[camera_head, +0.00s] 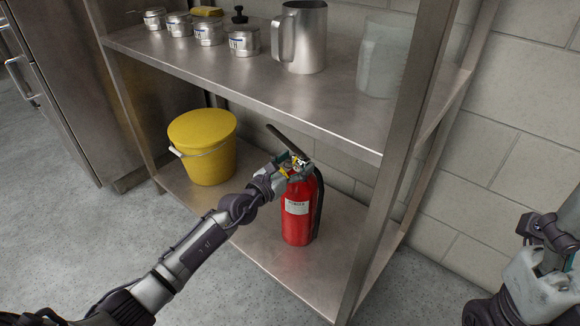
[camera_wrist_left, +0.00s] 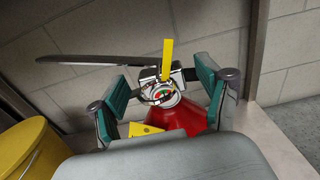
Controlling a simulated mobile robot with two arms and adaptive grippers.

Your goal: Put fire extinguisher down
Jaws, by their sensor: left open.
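The red fire extinguisher (camera_head: 298,212) stands upright on the lower steel shelf (camera_head: 262,240), with its black hose down its right side. My left gripper (camera_head: 292,168) is at its top, around the valve and gauge. In the left wrist view the gripper's green-padded fingers (camera_wrist_left: 165,98) are spread on either side of the extinguisher's neck and gauge (camera_wrist_left: 163,94), with gaps visible. The extinguisher's base rests on the shelf. My right gripper (camera_head: 545,235) is at the right edge of the head view, far from the extinguisher; its fingertips are not clear.
A yellow bucket (camera_head: 205,150) with a lid stands on the lower shelf to the left. The upper shelf (camera_head: 240,80) holds several metal tins, a steel jug (camera_head: 303,40) and a translucent container (camera_head: 383,55). A steel post (camera_head: 405,130) rises right of the extinguisher.

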